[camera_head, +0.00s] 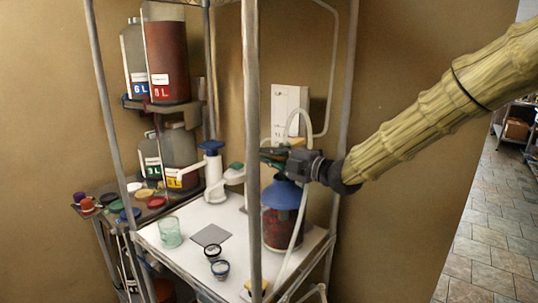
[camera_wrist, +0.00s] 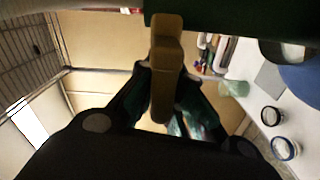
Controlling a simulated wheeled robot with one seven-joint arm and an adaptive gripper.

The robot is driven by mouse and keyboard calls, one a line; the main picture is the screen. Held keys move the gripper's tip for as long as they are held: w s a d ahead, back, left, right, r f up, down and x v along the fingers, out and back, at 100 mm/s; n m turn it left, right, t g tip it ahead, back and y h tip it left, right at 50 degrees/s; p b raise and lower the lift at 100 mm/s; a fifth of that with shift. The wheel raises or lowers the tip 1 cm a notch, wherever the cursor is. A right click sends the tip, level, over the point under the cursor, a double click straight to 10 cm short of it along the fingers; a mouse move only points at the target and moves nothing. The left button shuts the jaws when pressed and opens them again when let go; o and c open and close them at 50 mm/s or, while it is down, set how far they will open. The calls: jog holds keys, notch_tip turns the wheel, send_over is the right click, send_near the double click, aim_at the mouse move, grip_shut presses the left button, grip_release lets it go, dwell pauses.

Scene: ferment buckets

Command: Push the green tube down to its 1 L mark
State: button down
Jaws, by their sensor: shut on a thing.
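My gripper (camera_head: 277,154) is just above the blue lid (camera_head: 284,194) of a dark red bucket (camera_head: 282,230). In the wrist view its fingers are shut on a tan, stem-like piece (camera_wrist: 166,70). A dark green body (camera_wrist: 225,17) crosses the top of the wrist view, against the upper end of the tan piece. I cannot tell whether this green body is the green tube. No 1 L mark can be made out. A pale hose (camera_head: 296,240) loops above the gripper and hangs down in front of the bucket.
A rack post (camera_head: 251,120) stands in front of the bench. A white pump bottle (camera_head: 213,178), a pale green beaker (camera_head: 170,232), a grey square (camera_head: 211,235) and two small round jars (camera_head: 220,269) are on the white bench. Large labelled jugs (camera_head: 168,60) stand on shelves at left.

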jog(key=shift+f, duration=0.15)
jog(key=c, duration=1.5)
grip_release()
jog(key=shift+d, duration=0.1)
jog(key=shift+s+d+f, duration=0.25)
jog(key=shift+d, duration=0.2)
jog(key=v, duration=1.1)
jog(key=shift+w+r, duration=0.1)
jog(key=shift+r, duration=0.05)
